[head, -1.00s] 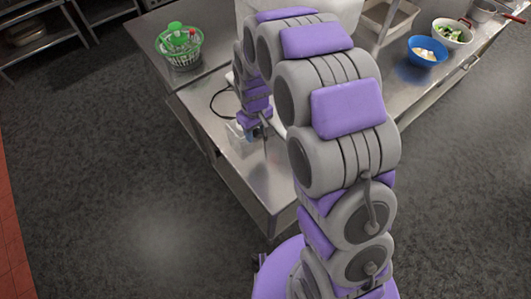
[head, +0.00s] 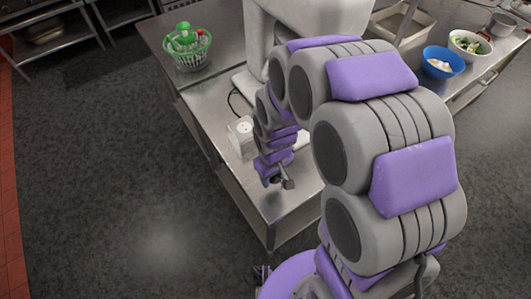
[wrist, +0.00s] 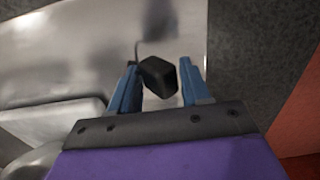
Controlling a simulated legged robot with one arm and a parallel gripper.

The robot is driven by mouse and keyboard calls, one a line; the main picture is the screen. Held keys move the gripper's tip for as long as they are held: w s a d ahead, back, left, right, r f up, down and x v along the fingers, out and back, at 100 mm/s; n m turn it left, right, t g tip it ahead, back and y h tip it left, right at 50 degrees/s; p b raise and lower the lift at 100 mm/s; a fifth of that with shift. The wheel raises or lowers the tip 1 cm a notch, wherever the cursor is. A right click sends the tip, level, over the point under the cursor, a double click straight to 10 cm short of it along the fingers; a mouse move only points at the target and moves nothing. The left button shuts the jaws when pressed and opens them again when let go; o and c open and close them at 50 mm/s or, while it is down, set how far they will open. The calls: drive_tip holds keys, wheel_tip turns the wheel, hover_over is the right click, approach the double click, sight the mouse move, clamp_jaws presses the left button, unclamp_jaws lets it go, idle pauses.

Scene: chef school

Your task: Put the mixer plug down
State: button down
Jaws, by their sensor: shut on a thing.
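The mixer plug (wrist: 158,76) is a small black block between the blue fingers of my gripper (wrist: 160,84) in the wrist view. A thin dark cord shows just beyond it. In the head view my gripper (head: 278,182) is low over the front part of the steel table (head: 268,211); the plug is too small to make out there. The large pale grey mixer (head: 308,14) stands behind my arm, partly hidden. I cannot tell whether the plug touches the table.
A white socket box (head: 241,134) sits on the table left of my gripper, with a black cable behind it. A green basket (head: 187,52) stands at the back left. A blue bowl (head: 442,63) is at the right. The front table corner is bare.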

drive_tip(key=w, duration=0.4)
drive_tip(key=w+a+b, duration=0.1)
drive_tip(key=w, duration=0.2)
drive_tip(key=w+a+f, duration=0.1)
drive_tip(key=w, duration=0.3)
drive_tip(key=shift+w+a+f+b, duration=0.1)
drive_tip(key=shift+w+a+b, duration=0.15)
drive_tip(key=shift+w+b, duration=0.05)
wheel_tip(320, 180, down, 4)
drive_tip(key=shift+r+b, duration=0.2)
drive_tip(key=shift+b, duration=0.3)
drive_tip(key=shift+f, duration=0.35)
drive_tip(key=shift+s+f, duration=0.1)
drive_tip(key=shift+f, duration=0.1)
drive_tip(key=c, duration=0.5)
unclamp_jaws()
drive_tip(key=shift+s+a, duration=0.1)
